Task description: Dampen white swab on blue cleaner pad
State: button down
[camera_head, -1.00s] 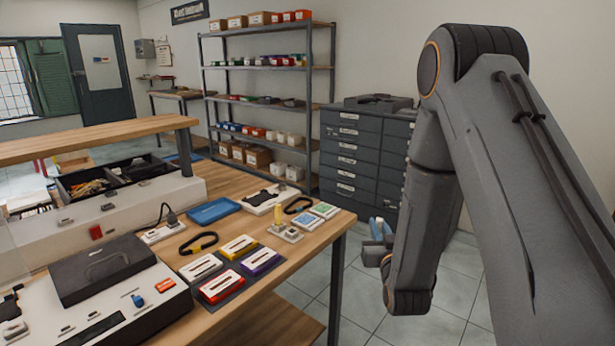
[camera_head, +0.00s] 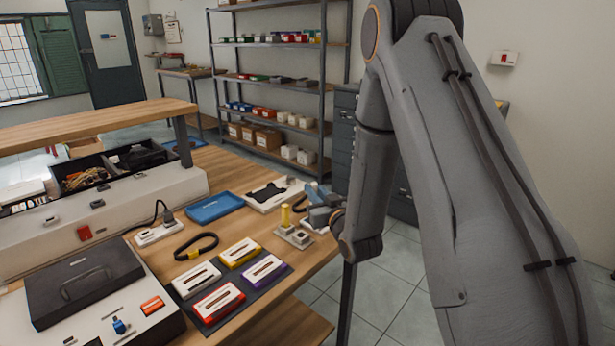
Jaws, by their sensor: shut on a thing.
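My gripper (camera_head: 318,213) is at the right edge of the bench, low over the small pads, next to the pale holder (camera_head: 294,237) with an upright yellow cylinder (camera_head: 285,215). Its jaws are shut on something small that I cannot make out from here. No white swab shows clearly. A pale corner of a small pad (camera_head: 318,229) shows under the gripper. The rest of the green and blue pads is hidden behind the gripper and holder. I cannot tell whether the held thing touches a pad.
Four-coloured cassettes (camera_head: 240,252) lie on a dark mat in front. A black strap (camera_head: 196,245), a blue tray (camera_head: 215,207) and a white board with a black part (camera_head: 272,193) lie nearby. A case (camera_head: 84,279) is at left. Shelves (camera_head: 275,100) stand behind.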

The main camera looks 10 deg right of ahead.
jog(key=shift+w+d+f+n+g+y+b, duration=0.15)
jog(key=shift+f+n+g+y+b, duration=0.35)
jog(key=shift+n+y, duration=0.55)
jog(key=shift+w+d+f+n+g+y+b, duration=0.15)
jog(key=shift+f+n+g+y+b, duration=0.35)
jog(key=shift+y, duration=0.85)
jog(key=shift+w+d+f+n+g+y+b, duration=0.15)
jog(key=shift+f+n+g+y+b, duration=0.3)
jog(key=shift+n+y, duration=0.65)
jog(key=shift+s+f, duration=0.1)
jog(key=shift+f, duration=0.35)
notch_tip(320, 180, up, 7)
jog(key=p, duration=0.4)
jog(key=shift+a+m, duration=0.1)
jog(key=shift+m, duration=0.15)
dwell(0.4)
